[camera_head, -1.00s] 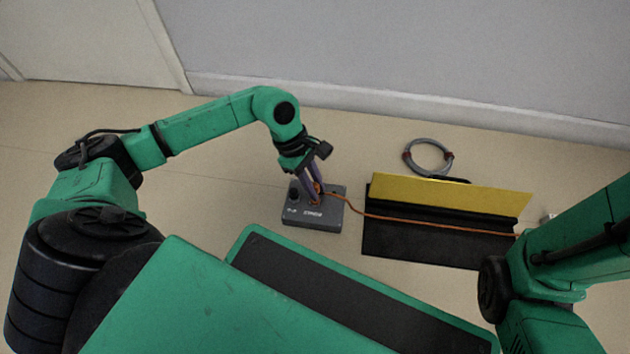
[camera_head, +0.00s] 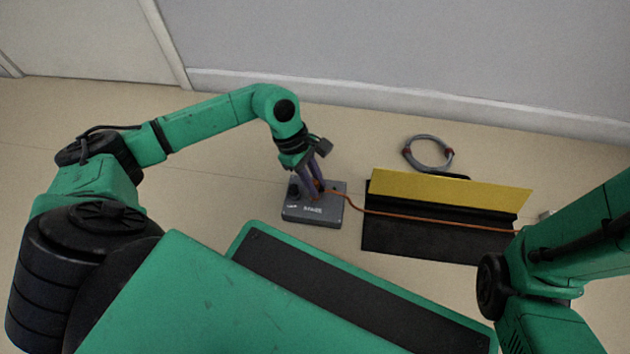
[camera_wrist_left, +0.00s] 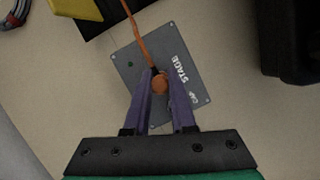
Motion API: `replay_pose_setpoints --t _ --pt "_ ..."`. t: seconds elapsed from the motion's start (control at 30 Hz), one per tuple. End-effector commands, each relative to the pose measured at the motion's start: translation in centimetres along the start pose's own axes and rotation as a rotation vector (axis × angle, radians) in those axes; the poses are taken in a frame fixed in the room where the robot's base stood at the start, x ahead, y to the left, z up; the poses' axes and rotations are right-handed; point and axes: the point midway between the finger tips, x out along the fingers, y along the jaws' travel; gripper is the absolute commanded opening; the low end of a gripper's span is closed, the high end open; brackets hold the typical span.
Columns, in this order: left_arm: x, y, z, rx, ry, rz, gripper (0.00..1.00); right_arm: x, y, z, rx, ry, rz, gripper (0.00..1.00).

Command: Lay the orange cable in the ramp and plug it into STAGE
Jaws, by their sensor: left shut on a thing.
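The grey STAGE box (camera_head: 300,214) lies on the floor at the middle of the head view; it also shows in the left wrist view (camera_wrist_left: 189,86). My left gripper (camera_head: 316,194) is over the box, its purple fingers shut on the orange cable's plug (camera_wrist_left: 159,83). Whether the plug is seated in a socket is hidden. The orange cable (camera_head: 400,216) runs right from the plug and across the open ramp. The ramp has a black base (camera_head: 420,242) and a raised yellow lid (camera_head: 450,193). My right gripper is out of view.
A coiled grey cable with red ties (camera_head: 428,153) lies behind the ramp. The wall skirting (camera_head: 350,97) runs along the back. The floor left of the box is clear.

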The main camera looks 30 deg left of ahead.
Motion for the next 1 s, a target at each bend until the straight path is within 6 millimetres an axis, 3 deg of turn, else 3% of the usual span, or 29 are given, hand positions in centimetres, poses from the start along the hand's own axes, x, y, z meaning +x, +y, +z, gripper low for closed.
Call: replay_pose_setpoints --t 1.0 --pt "0.81 0.03 -0.31 0.000 -0.001 0.000 0.00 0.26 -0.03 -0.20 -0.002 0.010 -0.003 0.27"
